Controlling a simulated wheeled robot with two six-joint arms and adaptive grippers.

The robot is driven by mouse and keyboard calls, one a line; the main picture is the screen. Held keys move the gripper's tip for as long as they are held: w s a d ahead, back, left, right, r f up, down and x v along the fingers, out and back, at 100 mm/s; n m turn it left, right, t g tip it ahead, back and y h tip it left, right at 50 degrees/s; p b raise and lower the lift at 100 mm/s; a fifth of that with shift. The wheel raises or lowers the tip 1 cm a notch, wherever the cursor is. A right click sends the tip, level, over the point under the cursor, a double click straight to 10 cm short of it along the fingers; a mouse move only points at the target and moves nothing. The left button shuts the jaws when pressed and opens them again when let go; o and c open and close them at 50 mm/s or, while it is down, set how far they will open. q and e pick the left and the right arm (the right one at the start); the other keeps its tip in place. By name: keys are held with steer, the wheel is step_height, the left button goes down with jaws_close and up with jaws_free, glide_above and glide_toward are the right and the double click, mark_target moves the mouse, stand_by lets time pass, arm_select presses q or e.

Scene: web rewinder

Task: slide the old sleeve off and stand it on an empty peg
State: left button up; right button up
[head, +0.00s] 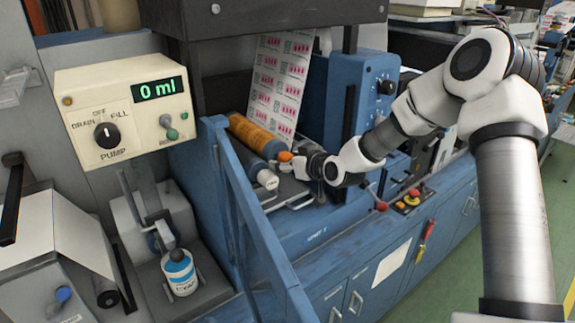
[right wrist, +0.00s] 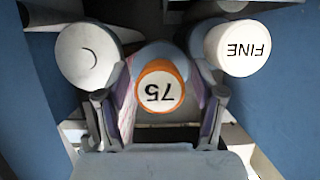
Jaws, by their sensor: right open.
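An orange-brown roll (head: 255,135) lies in the blue rewinder under a printed web. An orange piece (head: 285,156) shows beside its near end, at my right gripper (head: 290,167). In the right wrist view an orange-rimmed round end marked 75 (right wrist: 161,87) sits between the fingers of this open gripper (right wrist: 160,112); I cannot tell whether they touch it. A white end marked FINE (right wrist: 238,48) is at the right there; a white roller end (head: 267,179) also shows in the head view. Which part is the old sleeve is unclear. I make out no peg.
A grey round end (right wrist: 88,54) is close at left in the right wrist view. A blue frame bar (head: 245,210) stands left of the rollers. A pump box (head: 125,115) reading 0 ml and a blue-white bottle (head: 180,272) are farther left.

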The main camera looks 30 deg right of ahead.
steer(key=c, duration=1.2)
steer(key=s+p, duration=0.4)
steer(key=s, duration=0.1)
steer(key=s+d+p, duration=0.1)
steer(key=s+p, duration=0.3)
steer(key=s, duration=0.1)
steer(key=s+p, duration=0.4)
steer(key=s, duration=0.1)
steer(key=shift+d, duration=0.15)
steer(key=shift+c, duration=0.2)
steer(key=o, duration=1.9)
steer(key=shift+c, duration=0.2)
